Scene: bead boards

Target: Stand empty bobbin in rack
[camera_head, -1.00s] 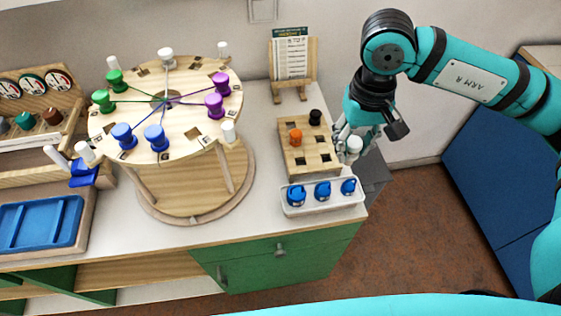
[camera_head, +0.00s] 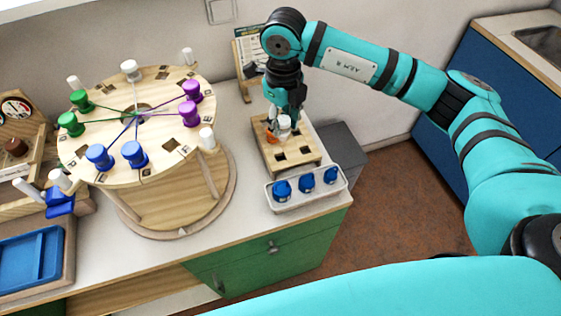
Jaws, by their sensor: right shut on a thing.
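The wooden rack (camera_head: 272,160) stands near the right end of the counter, with several square dark holes in its top. My right gripper (camera_head: 284,115) points down over the rear part of the rack, shut on a white empty bobbin (camera_head: 284,124). I cannot tell whether the bobbin's lower end is in a hole or just above one. An orange bobbin (camera_head: 270,135) stands in the rack just left of it, partly covered by the gripper. The black bobbin is hidden behind my gripper. My left gripper is not in view.
A white tray (camera_head: 310,197) with blue bobbins lies in front of the rack. The round braiding stand (camera_head: 185,165) with coloured bobbins and threads is on the left. A card stand (camera_head: 246,60) is behind the rack. A blue tray (camera_head: 30,258) lies at far left.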

